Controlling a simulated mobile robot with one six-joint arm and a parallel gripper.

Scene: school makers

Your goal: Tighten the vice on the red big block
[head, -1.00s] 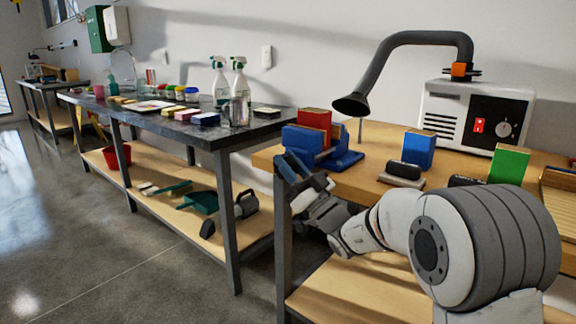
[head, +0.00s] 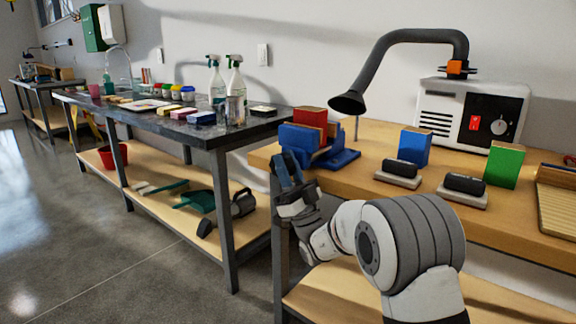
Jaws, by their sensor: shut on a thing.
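The red big block (head: 312,120) stands upright between the jaws of the blue vice (head: 337,159), at the left end of the wooden workbench. The vice's front jaw (head: 299,137) covers the block's lower front part. My gripper (head: 287,166) is at the near side of the vice, by the bench's left edge, below the front jaw. It is shut on the vice handle, which is mostly hidden by the fingers. How tightly the jaws press the block cannot be seen.
On the workbench (head: 445,225) stand a blue block (head: 415,146), a green block (head: 504,165), two dark rollers on pale bases and a white extractor unit (head: 472,113). Its hose hangs over the bench behind the vice. A dark-topped table (head: 170,124) with spray bottles stands left.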

